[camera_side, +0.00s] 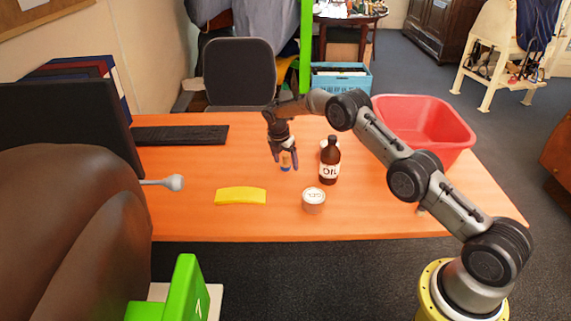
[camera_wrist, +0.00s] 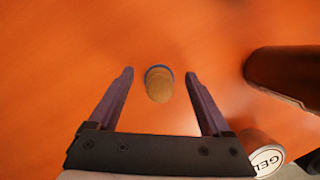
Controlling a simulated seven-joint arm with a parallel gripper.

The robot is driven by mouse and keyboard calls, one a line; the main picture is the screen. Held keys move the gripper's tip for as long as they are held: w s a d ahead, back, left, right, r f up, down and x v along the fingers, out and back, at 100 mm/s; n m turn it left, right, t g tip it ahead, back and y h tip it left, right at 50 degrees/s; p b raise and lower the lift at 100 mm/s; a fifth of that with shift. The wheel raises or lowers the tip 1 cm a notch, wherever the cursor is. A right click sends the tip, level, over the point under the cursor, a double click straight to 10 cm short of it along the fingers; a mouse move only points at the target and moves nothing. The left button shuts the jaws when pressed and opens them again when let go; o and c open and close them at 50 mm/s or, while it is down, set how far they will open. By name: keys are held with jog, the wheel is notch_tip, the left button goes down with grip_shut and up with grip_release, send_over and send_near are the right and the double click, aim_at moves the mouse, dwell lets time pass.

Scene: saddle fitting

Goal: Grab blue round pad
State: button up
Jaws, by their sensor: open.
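The blue round pad shows as a blue rim (camera_wrist: 159,69) under a rounded tan handle (camera_wrist: 159,88) in the wrist view. It lies on the orange table, between and slightly beyond my open fingers, apart from both. In the side view, the small pad (camera_side: 286,167) is partly hidden by the fingers, with its yellow-tan part above blue. My gripper (camera_side: 283,161) points down over it, open and empty. Its two dark fingers also frame the pad in the wrist view (camera_wrist: 159,74).
A brown bottle labelled OIL (camera_side: 330,165) stands close right of my gripper. A white GEL can (camera_side: 313,203) is in front. A yellow curved piece (camera_side: 240,196) lies front left. A red basin (camera_side: 440,148) is at right, a keyboard (camera_side: 180,135) at back left. The table left of the pad is clear.

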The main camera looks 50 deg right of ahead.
grip_shut()
dwell(0.4)
jog(key=shift+r, duration=0.1)
